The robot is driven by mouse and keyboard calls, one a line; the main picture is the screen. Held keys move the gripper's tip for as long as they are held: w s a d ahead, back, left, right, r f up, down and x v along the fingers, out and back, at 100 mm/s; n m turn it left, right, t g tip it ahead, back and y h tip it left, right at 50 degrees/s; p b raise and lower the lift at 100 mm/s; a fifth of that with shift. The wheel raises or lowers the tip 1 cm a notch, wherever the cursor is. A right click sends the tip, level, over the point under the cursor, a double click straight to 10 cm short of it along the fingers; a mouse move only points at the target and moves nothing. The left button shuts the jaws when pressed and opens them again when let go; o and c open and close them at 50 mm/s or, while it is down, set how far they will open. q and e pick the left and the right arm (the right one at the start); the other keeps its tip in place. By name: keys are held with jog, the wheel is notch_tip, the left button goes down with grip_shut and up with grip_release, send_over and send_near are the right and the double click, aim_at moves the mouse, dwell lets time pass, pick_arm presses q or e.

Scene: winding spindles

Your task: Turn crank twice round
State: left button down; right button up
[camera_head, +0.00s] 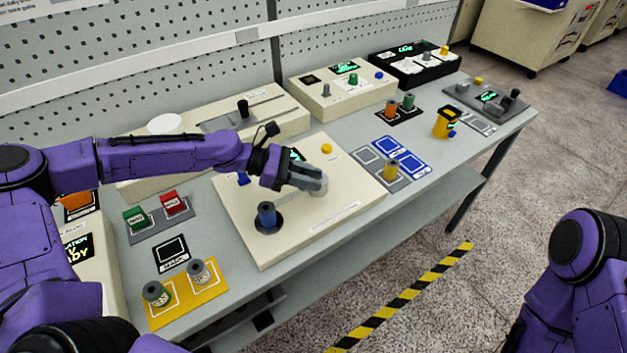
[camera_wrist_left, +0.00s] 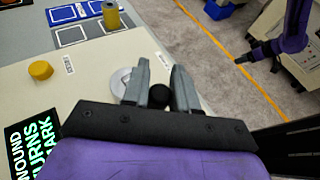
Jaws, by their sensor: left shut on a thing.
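The winding machine (camera_head: 245,190) is a cream box on the table with a yellow knob (camera_head: 327,148), a green-lit display and a blue spool (camera_head: 267,212) on a dark round base. My left gripper (camera_head: 312,183) is over its right part. In the left wrist view, the left fingers (camera_wrist_left: 162,90) are shut on the crank's black knob (camera_wrist_left: 159,96), beside a pale round hub (camera_wrist_left: 121,80). The gripper hides most of the crank in the head view. My right arm shows at the lower right. Its dark end (camera_wrist_left: 256,53) is small in the left wrist view.
A yellow mat (camera_head: 187,303) with two spools lies at the front left. A yellow spool (camera_head: 390,170) stands right of the machine, near blue-marked pads. A cream box with knobs (camera_head: 340,97) stands behind. The floor right of the table is open.

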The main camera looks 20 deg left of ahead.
pick_arm(q)
jog(key=m+g, duration=0.1)
jog(key=m+g+p, duration=0.1)
jog(key=g, duration=0.1)
jog(key=a+m+g, duration=0.1)
jog(key=shift+w+a+m+g, duration=0.1)
jog(key=shift+w+m+g, duration=0.2)
jog(key=shift+w+m, duration=0.1)
jog(key=m+g, duration=0.2)
jog(key=a+m+g+p, duration=0.1)
jog(key=g, duration=0.1)
jog(key=shift+w+f+m, duration=0.1)
jog(key=shift+w+m, duration=0.2)
jog(key=shift+w+a+f+m+g+y, duration=0.1)
jog(key=shift+w+m+g+y, duration=0.15)
jog(key=shift+m+g+y, duration=0.45)
jog(key=shift+w+a+m+g+y+b, duration=0.15)
jog(key=shift+m+g+y+b, duration=0.25)
jog(key=shift+m+g, duration=0.35)
jog(key=shift+w+a+m+g+y+b, duration=0.15)
jog(key=shift+m+g+y+b, duration=0.15)
jog(key=shift+m+g+y, duration=0.35)
pick_arm(e)
jog(key=shift+r, duration=0.45)
pick_arm(q)
jog(key=shift+g, duration=0.3)
pick_arm(e)
jog(key=shift+f, duration=0.1)
